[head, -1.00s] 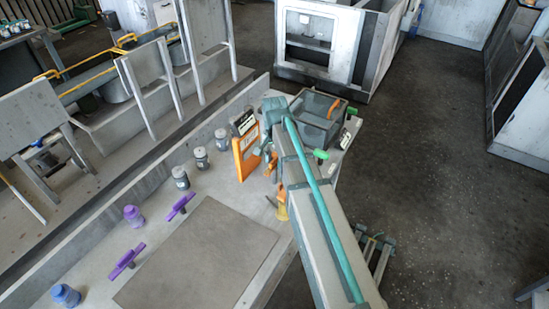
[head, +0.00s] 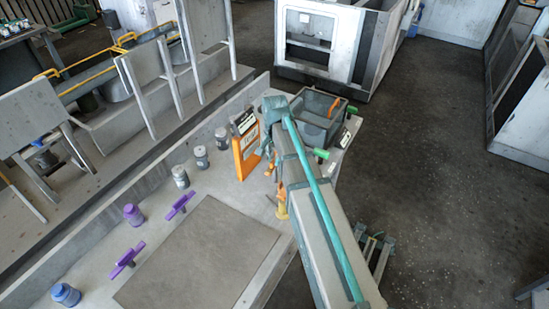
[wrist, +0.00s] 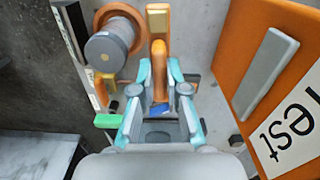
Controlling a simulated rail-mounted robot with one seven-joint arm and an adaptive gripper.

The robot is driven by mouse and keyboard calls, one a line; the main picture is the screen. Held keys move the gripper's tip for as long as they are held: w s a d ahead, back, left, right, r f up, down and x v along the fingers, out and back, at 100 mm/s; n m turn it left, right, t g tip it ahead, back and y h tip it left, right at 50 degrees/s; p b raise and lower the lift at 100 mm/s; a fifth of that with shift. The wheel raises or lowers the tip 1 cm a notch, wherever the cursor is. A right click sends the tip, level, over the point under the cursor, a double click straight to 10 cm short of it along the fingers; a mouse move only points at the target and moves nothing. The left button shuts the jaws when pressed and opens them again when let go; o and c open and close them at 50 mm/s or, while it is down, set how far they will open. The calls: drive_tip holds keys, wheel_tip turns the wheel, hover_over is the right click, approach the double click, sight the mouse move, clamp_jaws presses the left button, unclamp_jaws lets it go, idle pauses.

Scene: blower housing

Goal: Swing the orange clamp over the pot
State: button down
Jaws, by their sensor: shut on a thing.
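A grey round cylinder with an orange ring, which looks like the pot (wrist: 106,50), is just left of the clamp, apart from my fingers. The clamp does not cover the cylinder's face. In the head view my arm hides most of the gripper and the pot; only small orange parts (head: 271,168) show beside the arm.
An orange panel labelled "Test" (wrist: 277,60) stands close on the right in the wrist view, and on the bench in the head view (head: 245,153). A green knob (wrist: 107,121) is left of my fingers. A dark bin (head: 312,118) stands behind. Jars and purple handles are on the left bench.

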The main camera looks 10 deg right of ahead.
drive_tip(key=n, duration=0.3)
drive_tip(key=shift+n, duration=0.4)
drive_tip(key=n, duration=0.4)
drive_tip(key=shift+n, duration=0.3)
drive_tip(key=n, duration=0.4)
drive_tip(key=shift+n+b, duration=0.3)
drive_tip(key=shift+n, duration=1.9)
drive_tip(key=c, duration=1.2)
unclamp_jaws()
